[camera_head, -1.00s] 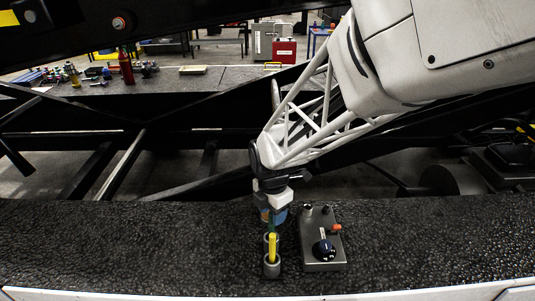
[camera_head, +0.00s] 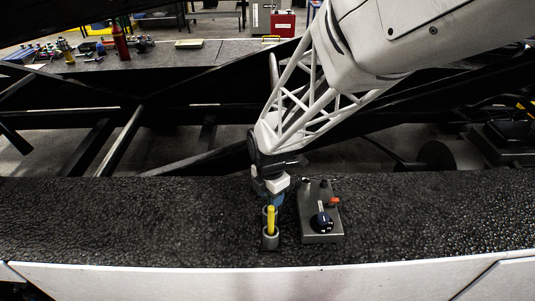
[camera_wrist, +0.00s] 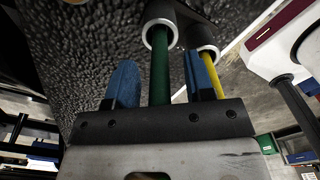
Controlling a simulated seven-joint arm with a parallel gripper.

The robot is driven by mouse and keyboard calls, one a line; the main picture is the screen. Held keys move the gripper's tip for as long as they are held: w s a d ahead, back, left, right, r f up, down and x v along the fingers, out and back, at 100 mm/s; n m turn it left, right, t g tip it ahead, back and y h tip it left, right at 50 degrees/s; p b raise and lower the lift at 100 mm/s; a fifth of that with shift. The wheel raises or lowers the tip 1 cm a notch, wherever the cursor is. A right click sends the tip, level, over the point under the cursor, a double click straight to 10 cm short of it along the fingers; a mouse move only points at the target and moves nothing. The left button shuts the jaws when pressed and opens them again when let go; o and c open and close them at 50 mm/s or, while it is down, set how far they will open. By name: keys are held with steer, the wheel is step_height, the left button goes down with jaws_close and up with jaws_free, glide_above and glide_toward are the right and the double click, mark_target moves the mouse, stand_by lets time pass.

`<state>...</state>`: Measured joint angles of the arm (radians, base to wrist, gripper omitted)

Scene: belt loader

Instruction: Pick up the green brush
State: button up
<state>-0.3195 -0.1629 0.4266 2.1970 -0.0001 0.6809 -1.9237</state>
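The green brush (camera_wrist: 160,75) shows in the wrist view as a green handle standing in a round grey holder tube (camera_wrist: 147,28). My gripper (camera_wrist: 160,82) has its two blue fingers apart, one on each side of the green handle, with gaps visible on both sides. In the head view my gripper (camera_head: 276,199) is above the holder, and the green brush is mostly hidden behind the yellow one. The yellow brush (camera_head: 270,218) stands upright in the nearer tube (camera_head: 270,243). In the wrist view the yellow brush (camera_wrist: 211,75) is outside the right finger.
A grey control box (camera_head: 318,228) with a dark knob and an orange-red part stands just right of the holder. The dark textured belt (camera_head: 120,220) is clear to the left and far right. A back bench (camera_head: 150,57) carries bottles and small items.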

jaws_close()
step_height(320, 180, up, 28)
stand_by(1.0)
stand_by(0.5)
